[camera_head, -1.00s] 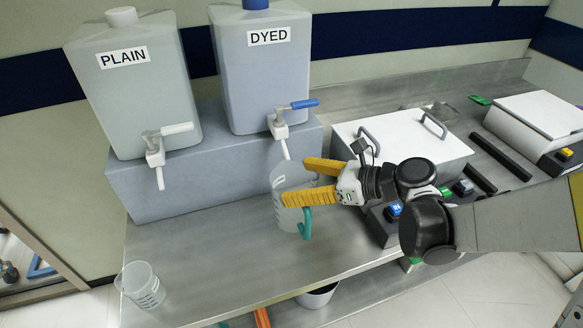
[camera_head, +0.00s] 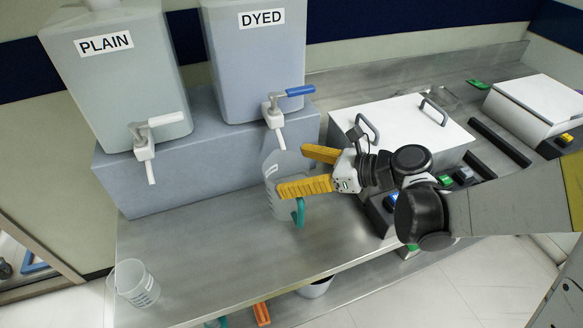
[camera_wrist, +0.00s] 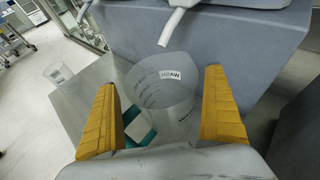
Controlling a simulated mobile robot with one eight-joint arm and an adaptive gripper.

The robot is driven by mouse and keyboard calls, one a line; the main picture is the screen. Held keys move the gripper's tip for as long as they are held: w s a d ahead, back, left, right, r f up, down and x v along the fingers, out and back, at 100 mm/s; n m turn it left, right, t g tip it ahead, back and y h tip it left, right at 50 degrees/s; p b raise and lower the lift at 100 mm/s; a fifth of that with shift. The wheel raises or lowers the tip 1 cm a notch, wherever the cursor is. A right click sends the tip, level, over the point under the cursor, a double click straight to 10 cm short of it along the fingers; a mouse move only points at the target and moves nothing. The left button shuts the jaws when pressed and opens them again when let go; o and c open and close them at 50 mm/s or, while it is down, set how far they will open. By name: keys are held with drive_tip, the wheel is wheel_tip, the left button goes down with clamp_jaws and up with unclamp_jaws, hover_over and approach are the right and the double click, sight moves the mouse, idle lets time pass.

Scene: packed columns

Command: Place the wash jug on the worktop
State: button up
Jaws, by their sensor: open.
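The wash jug (camera_head: 272,172) is a clear, open-topped jug with a teal handle (camera_head: 299,211). It stands upright on the steel worktop (camera_head: 215,250), below the DYED tap. A WASH label shows on it in the wrist view, where the jug (camera_wrist: 160,95) sits between my two yellow fingers. My gripper (camera_head: 292,170) is open, with one finger on each side of the jug's right part in the head view. Gaps show between the fingers and the jug in the wrist view (camera_wrist: 162,80). The near finger hides part of the jug in the head view.
The DYED tap (camera_head: 279,122) hangs close above the jug. The PLAIN tank (camera_head: 115,95) and DYED tank (camera_head: 255,70) stand on a grey block (camera_head: 200,165). A second clear jug (camera_head: 134,283) stands at the worktop's front left. A white-lidded box (camera_head: 400,130) is at the right. The worktop's middle left is clear.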

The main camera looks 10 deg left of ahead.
drive_tip(key=s+d+r+n+t+h+p, duration=0.1)
drive_tip(key=s+d+r+n+h, duration=0.1)
drive_tip(key=s+d+n+h, duration=0.2)
drive_tip(key=s+d+r+n+t+h, duration=0.1)
drive_tip(key=s+d+n+h, duration=0.3)
drive_tip(key=d+n, duration=0.5)
drive_tip(key=s+d+r+n+t+h+p, duration=0.1)
drive_tip(key=s+d+n+h, duration=0.3)
drive_tip(key=d, duration=1)
drive_tip(key=r+n+t+h, duration=0.1)
drive_tip(key=n, duration=0.2)
drive_tip(key=shift+d+r+n+p, duration=0.3)
drive_tip(key=shift+d+r, duration=0.05)
drive_tip(key=shift+r, duration=0.05)
